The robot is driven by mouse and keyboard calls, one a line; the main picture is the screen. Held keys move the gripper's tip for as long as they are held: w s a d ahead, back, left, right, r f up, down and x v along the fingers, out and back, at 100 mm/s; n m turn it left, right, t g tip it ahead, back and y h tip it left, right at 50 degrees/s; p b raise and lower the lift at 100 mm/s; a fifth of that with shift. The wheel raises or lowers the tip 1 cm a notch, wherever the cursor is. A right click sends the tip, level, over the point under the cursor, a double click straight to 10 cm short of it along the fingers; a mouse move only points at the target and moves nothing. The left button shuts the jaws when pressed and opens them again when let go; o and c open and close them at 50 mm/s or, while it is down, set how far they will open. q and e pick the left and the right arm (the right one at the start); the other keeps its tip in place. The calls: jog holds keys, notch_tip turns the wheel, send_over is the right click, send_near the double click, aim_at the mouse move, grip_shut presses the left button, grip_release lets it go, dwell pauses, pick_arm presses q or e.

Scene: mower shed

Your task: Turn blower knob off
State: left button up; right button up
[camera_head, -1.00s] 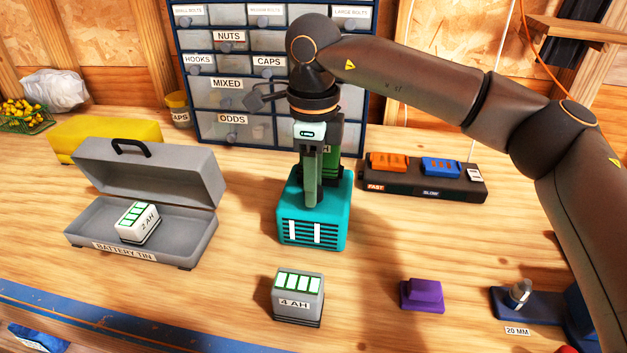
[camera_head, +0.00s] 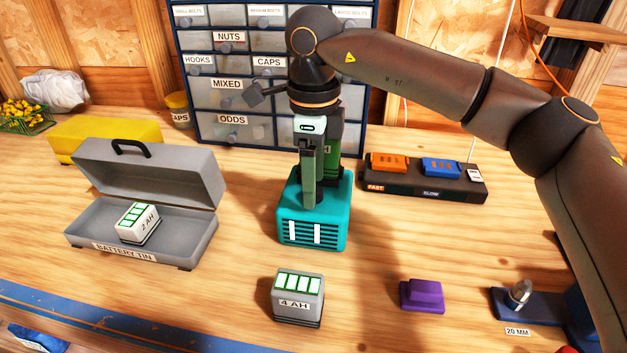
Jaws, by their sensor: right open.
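A teal box-shaped unit with dark vents and white stripes (camera_head: 315,228), apparently the blower, stands on the bench in the middle of the head view. My right gripper (camera_head: 312,192) points down over its top, with its fingers seen nearly edge-on. It is open, and I cannot tell whether the fingers touch the unit. No knob can be made out; the gripper covers part of the unit's top. A green-and-dark piece with a partly hidden label (camera_head: 328,145) shows just behind the fingers. My left gripper is not in view.
An open grey battery tin (camera_head: 195,235) holds a 2 AH battery (camera_head: 138,222). A 4 AH battery (camera_head: 298,299) stands in front of the unit. A charger (camera_head: 425,183), a purple block (camera_head: 422,296) and a 20 mm fixture (camera_head: 535,305) are to the right. Drawers (camera_head: 230,95) stand behind.

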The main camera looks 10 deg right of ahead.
notch_tip(320, 180, up, 12)
jog(key=shift+f+p, duration=0.15)
jog(key=shift+p, duration=0.3)
